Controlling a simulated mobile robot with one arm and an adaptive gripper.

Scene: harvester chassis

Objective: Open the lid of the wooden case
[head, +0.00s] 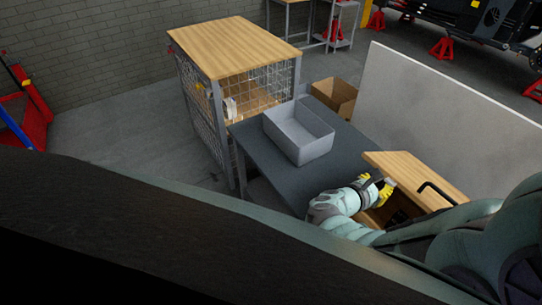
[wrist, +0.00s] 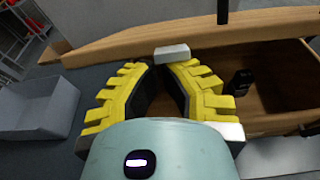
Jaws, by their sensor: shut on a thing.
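The wooden case (head: 374,219) stands on the dark table at the lower right of the head view, partly hidden by my arm. Its lid (head: 415,174) is raised at a tilt, with a black handle (head: 437,189) on top. In the wrist view a gap shows between the lid (wrist: 110,46) and the case rim (wrist: 275,123), with the brown inside visible. My gripper (head: 385,189), with yellow ridged fingers, is at the lid's near edge. Its fingertips (wrist: 172,63) are closed on a small light grey tab (wrist: 172,53) at that edge.
A grey open bin (head: 300,132) stands on the dark table (head: 262,155) left of the case. A pale upright panel (head: 440,110) stands behind the case. A wood-topped mesh cage (head: 235,45) and a cardboard box (head: 335,94) are farther back. A dark object (wrist: 238,84) shows inside the case.

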